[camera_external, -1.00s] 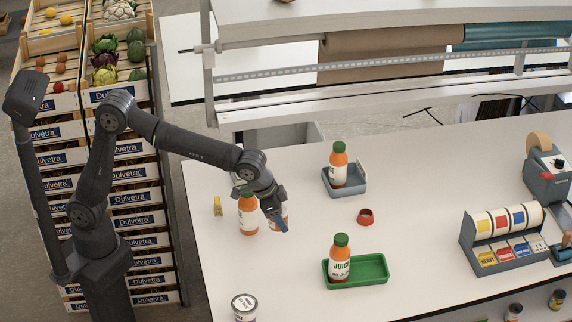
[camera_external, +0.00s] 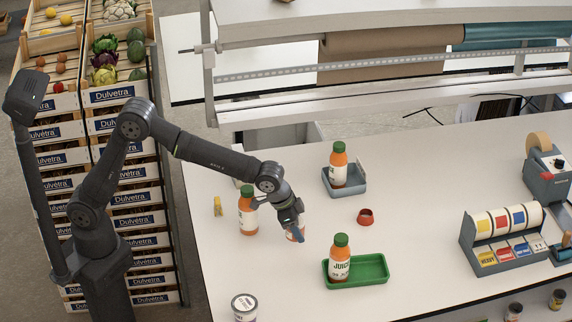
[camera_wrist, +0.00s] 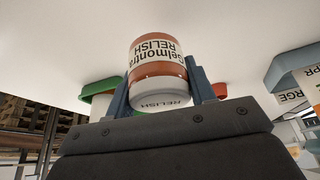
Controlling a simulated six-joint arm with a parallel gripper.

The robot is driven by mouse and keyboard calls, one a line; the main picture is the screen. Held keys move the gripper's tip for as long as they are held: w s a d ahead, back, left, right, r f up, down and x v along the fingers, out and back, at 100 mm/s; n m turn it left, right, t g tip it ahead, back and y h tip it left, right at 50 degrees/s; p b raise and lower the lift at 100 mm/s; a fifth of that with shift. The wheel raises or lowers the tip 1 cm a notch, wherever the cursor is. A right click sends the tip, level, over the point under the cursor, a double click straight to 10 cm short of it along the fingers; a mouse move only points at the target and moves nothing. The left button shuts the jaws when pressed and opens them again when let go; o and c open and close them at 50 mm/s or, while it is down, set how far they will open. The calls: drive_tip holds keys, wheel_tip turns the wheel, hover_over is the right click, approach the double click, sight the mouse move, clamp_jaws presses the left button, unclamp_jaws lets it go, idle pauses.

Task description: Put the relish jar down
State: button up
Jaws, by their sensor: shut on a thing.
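The relish jar (camera_wrist: 158,65) has a white lid, a red-brown band and a white label reading "RELISH". My gripper (camera_external: 297,232) is shut on it; in the wrist view my gripper's two blue fingers (camera_wrist: 162,95) press its sides. In the external view the relish jar (camera_external: 291,236) is mostly hidden behind my gripper, just right of an orange juice bottle. Whether its base touches the table or hangs just above it, I cannot tell.
A juice bottle (camera_external: 247,215) stands left of my gripper. A green tray (camera_external: 374,270) with another bottle is at the right front; a grey-blue tray (camera_external: 357,184) with a bottle is behind. A red ring (camera_external: 366,217) and a white-lidded tub (camera_external: 244,307) stand on the table (camera_external: 425,210).

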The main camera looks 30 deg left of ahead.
drive_tip(key=shift+f, duration=2)
drive_tip(key=shift+f, duration=0.1)
drive_tip(key=o, duration=1.1)
drive_tip(key=shift+f, duration=0.1)
drive_tip(key=shift+r, duration=0.5)
drive_tip(key=v, duration=1.1)
drive_tip(key=shift+s+a+r, duration=0.1)
drive_tip(key=shift+a+r, duration=0.05)
drive_tip(key=shift+a, duration=0.1)
